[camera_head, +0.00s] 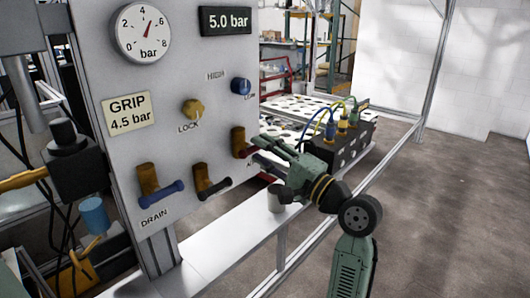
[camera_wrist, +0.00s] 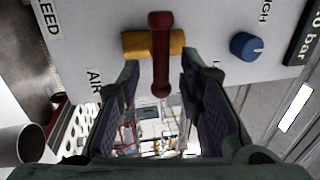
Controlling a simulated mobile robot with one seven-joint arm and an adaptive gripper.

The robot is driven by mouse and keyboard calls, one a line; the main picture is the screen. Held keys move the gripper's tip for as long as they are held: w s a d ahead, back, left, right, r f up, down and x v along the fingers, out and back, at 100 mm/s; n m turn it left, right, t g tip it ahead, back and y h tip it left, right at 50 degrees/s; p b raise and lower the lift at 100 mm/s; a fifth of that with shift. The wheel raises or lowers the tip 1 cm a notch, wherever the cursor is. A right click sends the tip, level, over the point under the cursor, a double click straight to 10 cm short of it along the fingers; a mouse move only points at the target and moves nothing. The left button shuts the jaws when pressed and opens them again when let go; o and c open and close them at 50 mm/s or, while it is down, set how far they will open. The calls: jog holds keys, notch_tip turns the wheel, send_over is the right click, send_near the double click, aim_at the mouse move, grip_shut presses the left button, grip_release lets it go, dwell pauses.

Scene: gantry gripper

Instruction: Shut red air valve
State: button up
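The red air valve handle (camera_wrist: 160,52) crosses its brass body (camera_wrist: 135,44) on the panel in the wrist view. In the head view the red handle (camera_head: 247,153) sticks out sideways from the upright brass body (camera_head: 237,138), partly hidden by my gripper (camera_head: 262,150). In the wrist view my gripper (camera_wrist: 157,84) is open, with one dark finger on each side of the handle's near end. A gap shows between the handle and each finger. The AIR label (camera_wrist: 95,84) is beside the valve.
On the panel (camera_head: 175,60) are a black-handled valve (camera_head: 213,189), a blue-handled DRAIN valve (camera_head: 165,194), a yellow LOCK knob (camera_head: 193,110) and a blue knob (camera_head: 241,86). A white ledge (camera_head: 215,255) with a grey cup (camera_head: 276,197) lies below. A black connector block (camera_head: 345,145) stands behind my gripper.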

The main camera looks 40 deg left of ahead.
jog(key=v, duration=1.2)
jog(key=shift+a, duration=0.1)
